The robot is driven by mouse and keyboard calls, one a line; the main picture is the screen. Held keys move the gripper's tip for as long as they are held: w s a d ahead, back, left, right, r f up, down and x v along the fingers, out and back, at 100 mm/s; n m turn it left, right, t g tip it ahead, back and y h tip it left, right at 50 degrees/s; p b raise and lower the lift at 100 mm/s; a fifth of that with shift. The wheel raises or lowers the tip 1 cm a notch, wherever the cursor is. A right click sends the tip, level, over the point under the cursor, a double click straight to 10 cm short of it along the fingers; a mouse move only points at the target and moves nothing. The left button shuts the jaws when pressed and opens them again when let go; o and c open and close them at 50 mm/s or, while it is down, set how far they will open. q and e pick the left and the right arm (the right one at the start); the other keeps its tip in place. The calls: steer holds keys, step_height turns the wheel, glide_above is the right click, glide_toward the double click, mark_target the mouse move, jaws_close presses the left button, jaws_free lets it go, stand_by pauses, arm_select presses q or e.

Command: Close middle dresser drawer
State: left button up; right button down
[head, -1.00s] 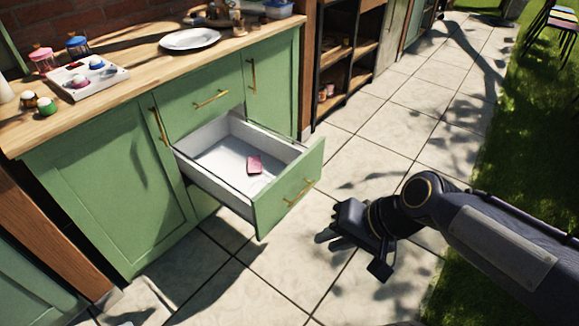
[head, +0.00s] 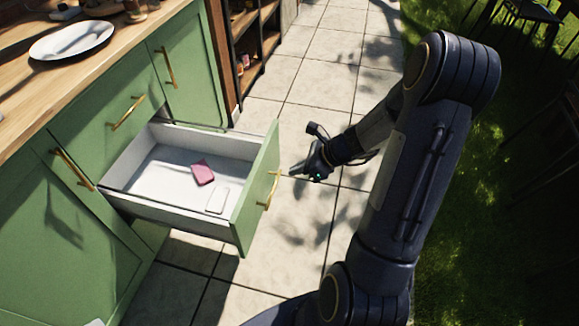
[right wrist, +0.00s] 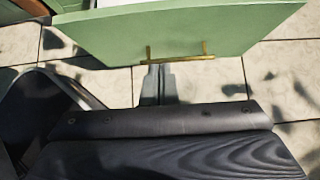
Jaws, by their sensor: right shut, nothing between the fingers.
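The middle drawer (head: 150,207) of the green dresser (head: 52,228) is pulled well out. Its white inside holds a pink item (head: 202,172) and a white item (head: 217,199). Its green front carries a brass handle (head: 271,190). My right gripper (head: 296,171) is just outside the drawer front, close to the handle, with its fingers shut and empty. In the right wrist view the shut fingertips (right wrist: 158,72) appear at the handle (right wrist: 178,57); I cannot tell whether they touch it. My left gripper is not in view.
A wooden countertop (head: 25,92) tops the dresser, with a white plate (head: 72,40) on it. A closed drawer with a brass handle (head: 127,112) sits above the open one. Dark shelves (head: 254,45) stand behind. Paved floor (head: 315,90) lies clear to the right.

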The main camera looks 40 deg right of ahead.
mark_target(257, 178)
steer(key=w+a+f+b, duration=0.1)
steer(key=w+a, duration=0.1)
steer(key=w+a+f+b, duration=0.1)
steer(key=w+a+f, duration=0.3)
steer(key=w, duration=0.1)
steer(key=shift+w+f+b, duration=0.1)
steer(key=shift+f+b, duration=0.05)
steer(key=shift+b, duration=0.25)
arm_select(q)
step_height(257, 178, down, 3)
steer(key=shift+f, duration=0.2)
arm_select(e)
steer(key=shift+a, duration=0.1)
